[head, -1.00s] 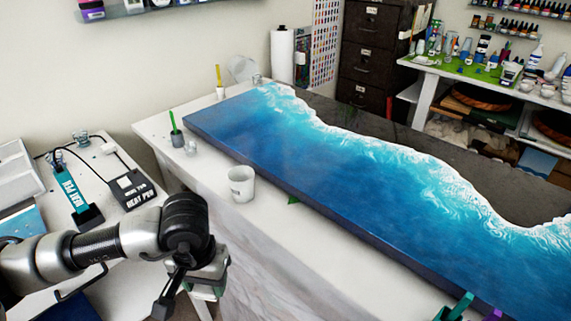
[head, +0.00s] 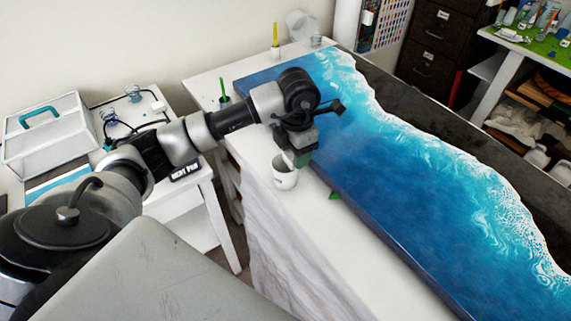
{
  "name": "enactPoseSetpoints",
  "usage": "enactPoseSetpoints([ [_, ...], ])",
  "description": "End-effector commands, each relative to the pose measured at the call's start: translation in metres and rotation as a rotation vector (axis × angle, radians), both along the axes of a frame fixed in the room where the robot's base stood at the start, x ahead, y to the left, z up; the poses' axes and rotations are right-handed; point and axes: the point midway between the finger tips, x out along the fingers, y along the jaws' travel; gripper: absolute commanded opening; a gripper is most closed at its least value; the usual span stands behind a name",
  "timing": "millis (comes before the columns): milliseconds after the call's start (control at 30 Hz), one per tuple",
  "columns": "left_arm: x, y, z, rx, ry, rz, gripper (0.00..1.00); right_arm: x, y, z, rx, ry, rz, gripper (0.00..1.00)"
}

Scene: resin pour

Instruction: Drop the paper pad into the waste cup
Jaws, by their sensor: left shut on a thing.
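The waste cup (head: 284,180), a white cup, stands upright on the white table edge beside the blue resin panel. My left gripper (head: 298,158) points down right above the cup, at its rim, and overlaps the far side of its mouth in the head view. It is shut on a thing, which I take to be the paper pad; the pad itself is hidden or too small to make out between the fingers. I cannot tell whether the fingertips are inside the cup's opening. My right gripper is out of view.
The blue and white resin panel (head: 400,190) lies along the table, close to the right of the cup. A small cup with a green stick (head: 223,100) stands farther back. The white table (head: 330,250) is bare in front. A side table with a clear case (head: 45,130) stands left.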

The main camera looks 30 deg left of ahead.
Motion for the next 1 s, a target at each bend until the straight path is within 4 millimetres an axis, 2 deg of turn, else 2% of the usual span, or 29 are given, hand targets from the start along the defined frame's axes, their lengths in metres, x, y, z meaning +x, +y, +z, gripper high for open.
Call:
enactPoseSetpoints([
  [33, 0.004, 0.005, 0.009, -0.001, 0.003, 0.144, 0.28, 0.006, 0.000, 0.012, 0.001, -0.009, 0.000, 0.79],
  [200, 0.017, 0.026, 0.020, 0.001, 0.003, 0.679, 0.28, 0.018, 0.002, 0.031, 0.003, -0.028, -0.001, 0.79],
  [400, 0.026, 0.048, 0.029, 0.005, 0.004, 1.258, 0.28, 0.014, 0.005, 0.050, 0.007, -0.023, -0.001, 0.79],
  [500, 0.029, 0.057, 0.031, 0.005, 0.003, 1.477, 0.28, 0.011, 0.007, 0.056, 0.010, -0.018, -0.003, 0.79],
  [700, 0.031, 0.067, 0.030, 0.005, 0.002, 1.717, 0.28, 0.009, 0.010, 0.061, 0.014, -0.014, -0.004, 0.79],
  [867, 0.031, 0.068, 0.024, 0.004, 0.001, 1.756, 0.28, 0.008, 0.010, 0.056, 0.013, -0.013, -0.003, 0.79],
  [1000, 0.031, 0.068, 0.011, 0.005, 0.001, 1.754, 0.28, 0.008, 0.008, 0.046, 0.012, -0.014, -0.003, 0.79],
])
